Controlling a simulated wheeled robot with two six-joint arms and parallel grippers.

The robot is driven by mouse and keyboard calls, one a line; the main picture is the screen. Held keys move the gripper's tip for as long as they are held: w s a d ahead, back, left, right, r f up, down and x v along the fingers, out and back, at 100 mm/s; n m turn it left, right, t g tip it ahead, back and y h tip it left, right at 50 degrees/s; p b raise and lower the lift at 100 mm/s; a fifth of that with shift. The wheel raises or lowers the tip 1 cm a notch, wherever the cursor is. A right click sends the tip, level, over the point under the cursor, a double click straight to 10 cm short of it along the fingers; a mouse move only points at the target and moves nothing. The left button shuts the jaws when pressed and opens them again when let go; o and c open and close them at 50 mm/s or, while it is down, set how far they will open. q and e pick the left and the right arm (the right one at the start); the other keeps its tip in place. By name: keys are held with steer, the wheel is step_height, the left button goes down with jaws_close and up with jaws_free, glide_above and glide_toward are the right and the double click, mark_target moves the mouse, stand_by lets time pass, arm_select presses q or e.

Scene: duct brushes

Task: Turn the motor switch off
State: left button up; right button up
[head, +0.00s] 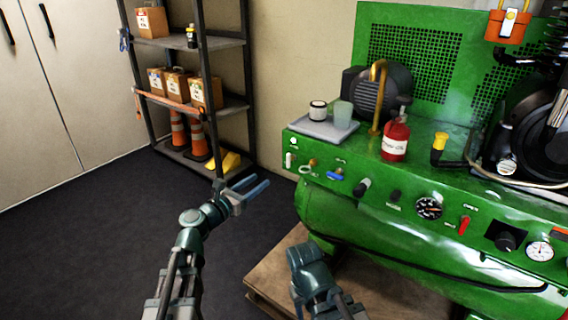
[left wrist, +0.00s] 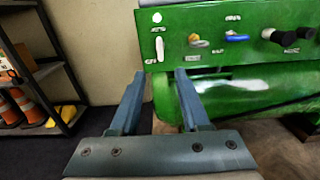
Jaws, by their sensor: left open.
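The green machine's control panel (head: 395,205) carries several small controls. A white upright switch (head: 290,160) sits at its left end under a round white light; its label is too small to read. In the left wrist view this white switch (left wrist: 160,48) is straight ahead, just beyond the fingertips and roughly between them. My left gripper (head: 262,181) is open and empty, left of the panel and apart from it; its two blue fingers (left wrist: 160,75) point at the panel. My right arm's end (head: 304,262) is low in front of the machine, with its fingers not discernible.
A red bottle (head: 395,138) and a grey tray (head: 318,129) stand on top. A shelf (head: 205,100) stands left; floor between is clear.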

mark_target(287, 160)
arm_select(q)
steer(key=x, duration=1.3)
steer(key=shift+w+d, duration=0.25)
steer(key=shift+w, duration=0.1)
jaws_close()
